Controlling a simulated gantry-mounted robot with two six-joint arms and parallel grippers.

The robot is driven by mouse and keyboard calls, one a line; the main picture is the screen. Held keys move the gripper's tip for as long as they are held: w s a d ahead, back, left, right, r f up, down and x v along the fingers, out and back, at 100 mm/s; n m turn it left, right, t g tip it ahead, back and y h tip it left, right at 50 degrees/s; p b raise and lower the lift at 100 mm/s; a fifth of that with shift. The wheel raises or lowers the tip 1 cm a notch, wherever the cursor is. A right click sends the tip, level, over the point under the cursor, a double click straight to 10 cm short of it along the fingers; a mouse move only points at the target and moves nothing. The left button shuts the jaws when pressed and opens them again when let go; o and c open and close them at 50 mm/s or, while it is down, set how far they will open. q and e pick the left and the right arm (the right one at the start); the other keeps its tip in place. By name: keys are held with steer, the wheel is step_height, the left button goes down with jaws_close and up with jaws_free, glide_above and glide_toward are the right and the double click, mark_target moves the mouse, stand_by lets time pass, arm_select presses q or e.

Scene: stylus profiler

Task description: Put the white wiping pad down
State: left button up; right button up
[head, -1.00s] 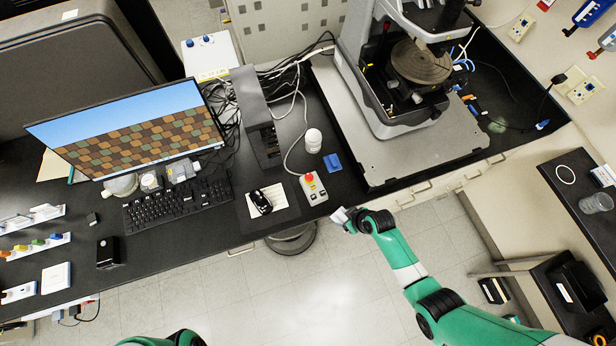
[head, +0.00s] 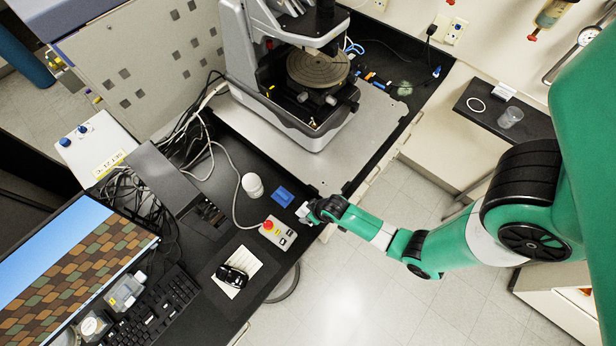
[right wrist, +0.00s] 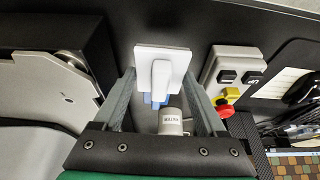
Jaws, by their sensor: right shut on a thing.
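The white wiping pad (right wrist: 180,57) is a flat white square with a raised white grip, seen in the right wrist view between the ends of my right gripper's grey fingers. My right gripper (right wrist: 160,84) is shut on it. In the head view, my right gripper (head: 307,213) is at the bench's front edge, and a small white part of the pad (head: 302,211) shows at its tip. I cannot tell whether the pad touches the bench. My left gripper is not in view.
A blue block (head: 283,196) lies just left of the gripper. A white bottle (head: 252,185) and a control box with a red button (head: 278,232) stand nearby. The profiler (head: 300,80) stands behind on a grey plate. Dark bench shows between them.

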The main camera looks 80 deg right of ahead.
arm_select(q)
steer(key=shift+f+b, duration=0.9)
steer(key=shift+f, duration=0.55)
arm_select(e)
steer(key=shift+f, duration=2.4)
steer(key=shift+f, duration=0.15)
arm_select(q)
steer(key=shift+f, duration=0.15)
arm_select(e)
steer(key=o, duration=1.4)
steer(key=shift+a+f, duration=0.1)
steer(key=shift+r, duration=0.4)
steer(key=p+v, duration=0.5)
steer(key=v, duration=0.2)
steer(key=shift+r, duration=0.2)
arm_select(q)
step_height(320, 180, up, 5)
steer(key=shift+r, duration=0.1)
